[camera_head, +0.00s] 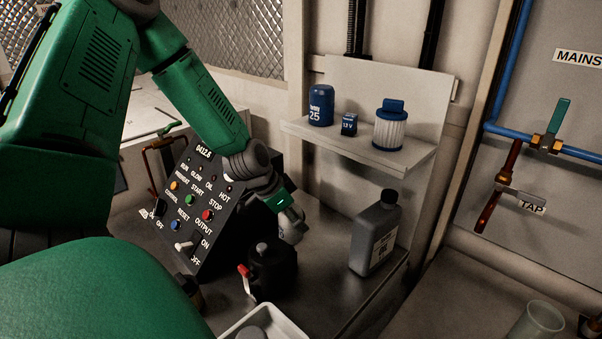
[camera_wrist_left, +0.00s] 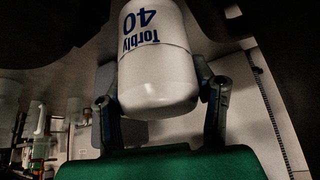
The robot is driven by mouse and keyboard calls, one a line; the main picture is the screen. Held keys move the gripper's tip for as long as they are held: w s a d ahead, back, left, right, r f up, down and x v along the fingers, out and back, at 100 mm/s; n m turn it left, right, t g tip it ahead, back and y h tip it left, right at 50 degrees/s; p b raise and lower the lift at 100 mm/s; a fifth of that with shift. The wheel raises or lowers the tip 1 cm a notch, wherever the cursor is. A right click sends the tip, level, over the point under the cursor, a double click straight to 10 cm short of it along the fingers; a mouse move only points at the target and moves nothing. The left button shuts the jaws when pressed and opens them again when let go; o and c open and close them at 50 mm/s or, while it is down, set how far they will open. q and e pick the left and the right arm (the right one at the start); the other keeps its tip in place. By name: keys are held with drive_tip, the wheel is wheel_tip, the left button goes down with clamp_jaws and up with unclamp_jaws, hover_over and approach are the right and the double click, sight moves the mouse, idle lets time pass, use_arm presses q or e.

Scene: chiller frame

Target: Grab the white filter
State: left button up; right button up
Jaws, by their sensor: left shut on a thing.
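The white filter (camera_wrist_left: 158,85) is a rounded white canister with blue lettering "Torbly 40", upside down in the left wrist view. My left gripper (camera_wrist_left: 160,103) has a finger on each side of it and is shut on it. In the head view the left gripper (camera_head: 287,215) hangs beside the control panel, over the bench. There the white filter (camera_head: 292,229) shows only partly, below the wrist. Whether it touches the bench cannot be told. My right gripper is not in view.
A black container (camera_head: 272,272) with a red lever stands just below the gripper. A grey bottle (camera_head: 374,236) stands to the right. The shelf (camera_head: 405,158) above holds a blue canister (camera_head: 320,105), a small blue box (camera_head: 349,124) and a blue-capped pleated filter (camera_head: 389,130). The control panel (camera_head: 205,205) is left.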

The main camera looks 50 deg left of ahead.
use_arm(q)
wheel_tip(320, 180, up, 7)
drive_tip(key=shift+d+r, duration=0.1)
drive_tip(key=shift+d, duration=0.05)
drive_tip(key=shift+a+r, duration=0.2)
drive_tip(key=shift+r, duration=0.5)
